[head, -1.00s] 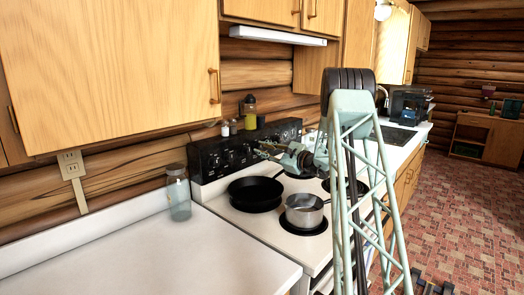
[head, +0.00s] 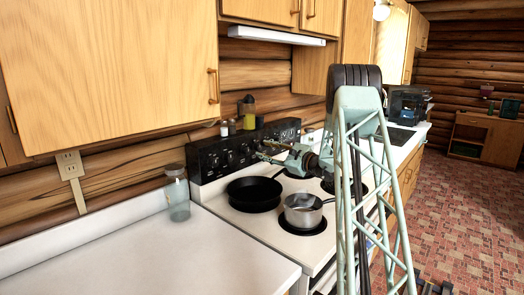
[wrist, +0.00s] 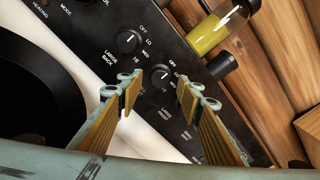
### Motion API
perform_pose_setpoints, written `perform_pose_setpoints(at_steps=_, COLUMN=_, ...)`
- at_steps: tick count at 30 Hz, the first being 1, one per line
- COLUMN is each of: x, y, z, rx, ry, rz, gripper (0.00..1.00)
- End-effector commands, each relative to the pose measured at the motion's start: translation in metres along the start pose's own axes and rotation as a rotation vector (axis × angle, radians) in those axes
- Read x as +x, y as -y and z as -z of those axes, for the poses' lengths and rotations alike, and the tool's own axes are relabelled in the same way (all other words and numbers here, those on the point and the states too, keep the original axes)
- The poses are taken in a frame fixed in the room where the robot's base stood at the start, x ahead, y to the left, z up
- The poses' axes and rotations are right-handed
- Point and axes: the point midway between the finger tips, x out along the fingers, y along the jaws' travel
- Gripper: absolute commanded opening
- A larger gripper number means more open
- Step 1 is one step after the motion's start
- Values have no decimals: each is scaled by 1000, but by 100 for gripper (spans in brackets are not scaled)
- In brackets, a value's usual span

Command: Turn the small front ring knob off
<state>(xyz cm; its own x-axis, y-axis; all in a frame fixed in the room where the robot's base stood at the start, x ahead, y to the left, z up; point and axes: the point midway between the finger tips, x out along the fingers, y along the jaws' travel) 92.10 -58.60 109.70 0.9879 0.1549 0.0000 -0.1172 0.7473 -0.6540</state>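The stove's black control panel (head: 225,150) runs along the back of the cooktop. In the wrist view, two round black knobs show: one (wrist: 128,42) near a "LARGE BACK" label, and another (wrist: 160,76) lower right. The second knob lies between and just beyond my fingertips; its white pointer mark shows, but I cannot tell its exact setting. Labels lower on the panel are too small to read, so I cannot tell which knob is the small front one. My gripper (head: 268,150) is open and empty before the panel; it also shows in the wrist view (wrist: 157,84).
A black pan (head: 255,193) and a steel saucepan (head: 304,211) stand on the burners below my gripper. A yellow bottle (head: 249,112) and shakers stand on the panel's top. A glass jar (head: 177,195) stands on the otherwise clear left counter (head: 150,250).

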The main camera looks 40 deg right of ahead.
Motion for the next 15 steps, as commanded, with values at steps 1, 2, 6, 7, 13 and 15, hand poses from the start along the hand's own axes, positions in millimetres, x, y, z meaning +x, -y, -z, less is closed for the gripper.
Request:
perform_pose_setpoints(at_steps=1, x=-8, y=1, z=1, rx=1, ry=-1, rz=1, gripper=34)
perform_pose_setpoints(at_steps=2, x=-12, y=1, z=1, rx=1, ry=-1, rz=1, gripper=34)
perform_pose_setpoints(at_steps=6, x=-33, y=0, z=1, rx=0, ry=-2, rz=0, gripper=34)
perform_pose_setpoints(at_steps=7, x=-37, y=0, z=1, rx=0, ry=-2, rz=0, gripper=34)
perform_pose_setpoints(at_steps=13, x=-65, y=0, z=1, rx=1, ry=-2, rz=1, gripper=34)
perform_pose_setpoints(at_steps=15, x=-73, y=0, z=1, rx=0, ry=-1, rz=0, gripper=34)
